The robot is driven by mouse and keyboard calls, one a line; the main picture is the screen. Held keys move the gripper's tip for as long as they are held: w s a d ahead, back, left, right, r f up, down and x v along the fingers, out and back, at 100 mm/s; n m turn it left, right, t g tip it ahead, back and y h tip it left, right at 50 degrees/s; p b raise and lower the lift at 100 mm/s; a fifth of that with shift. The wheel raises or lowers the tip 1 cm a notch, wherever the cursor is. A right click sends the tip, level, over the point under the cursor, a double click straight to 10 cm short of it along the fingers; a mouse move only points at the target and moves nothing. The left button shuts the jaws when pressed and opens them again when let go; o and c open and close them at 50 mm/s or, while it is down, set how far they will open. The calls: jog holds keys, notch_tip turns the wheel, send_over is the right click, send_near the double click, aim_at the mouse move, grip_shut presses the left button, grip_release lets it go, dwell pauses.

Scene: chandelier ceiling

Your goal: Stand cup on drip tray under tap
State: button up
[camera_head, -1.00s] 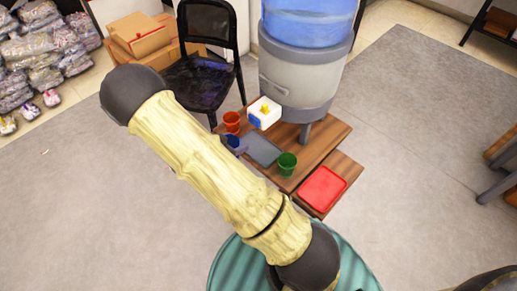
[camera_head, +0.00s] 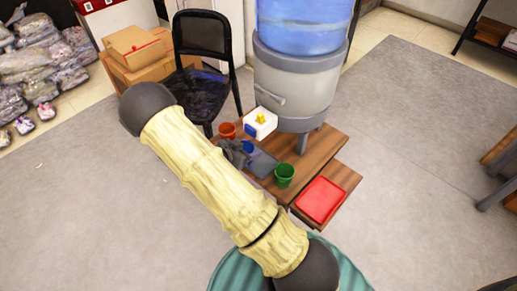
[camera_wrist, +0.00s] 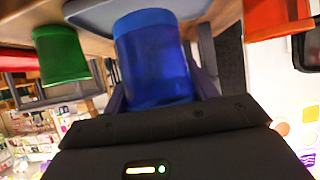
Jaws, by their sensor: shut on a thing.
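The blue cup (camera_head: 249,147) is in my gripper (camera_head: 240,151), beside the near left part of the grey drip tray (camera_head: 264,170). In the wrist view the blue cup (camera_wrist: 153,60) fills the middle, between the fingers. The grey tray (camera_wrist: 100,12) shows behind it at the top. I cannot tell whether the cup touches the tray. My arm hides part of the view near the gripper.
A red-orange cup (camera_head: 227,130) stands left of the tray and a green cup (camera_head: 284,174) to its right. Both are on the wooden stand (camera_head: 318,152). A red tray (camera_head: 321,200) lies on a lower board at the right. A black chair (camera_head: 204,80) stands behind.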

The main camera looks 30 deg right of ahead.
jog(key=shift+x, duration=0.95)
jog(key=b+x, duration=0.1)
jog(key=x, duration=0.4)
jog(key=shift+s+f, duration=0.15)
jog(key=shift+a, duration=0.1)
jog(key=o, duration=1)
jog(key=shift+f, duration=0.1)
